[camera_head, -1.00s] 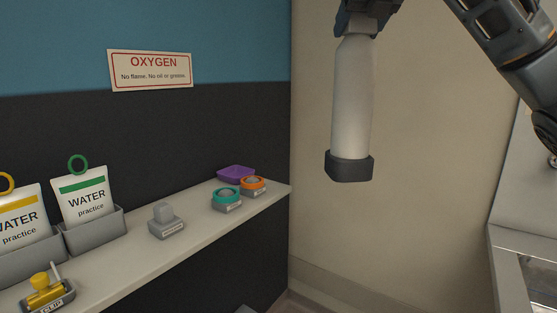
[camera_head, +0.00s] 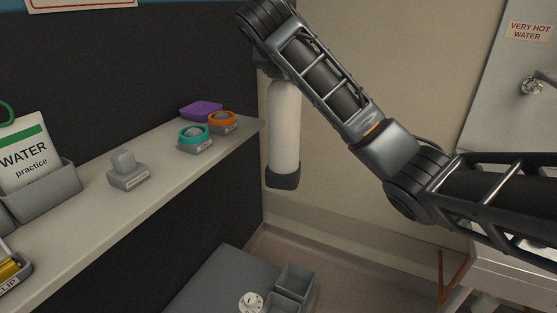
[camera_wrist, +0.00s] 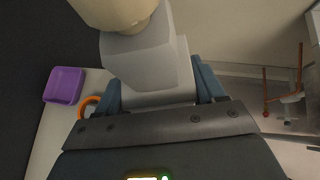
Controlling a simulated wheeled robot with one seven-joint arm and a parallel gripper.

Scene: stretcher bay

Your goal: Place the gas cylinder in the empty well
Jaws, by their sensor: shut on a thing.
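The gas cylinder (camera_head: 285,128) is cream-white with a dark base. It hangs upright in the air, beyond the right end of the shelf and above the floor. My gripper (camera_head: 268,66) is shut on its top end, partly hidden by my arm. In the wrist view my gripper (camera_wrist: 160,88) has its blue-grey fingers on either side of the cylinder's grey block-shaped head (camera_wrist: 145,60). Below stands a grey rack (camera_head: 222,280) with square open wells (camera_head: 295,278) at its right. The wells look empty as far as I see; the lower one is cut by the frame edge.
A white round piece (camera_head: 251,301) shows at the rack. The shelf (camera_head: 165,185) carries a purple tray (camera_head: 201,110), teal ring (camera_head: 193,134), orange ring (camera_head: 222,121), grey block (camera_head: 125,168) and water pouch (camera_head: 25,160). A sink unit (camera_head: 515,265) stands right.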

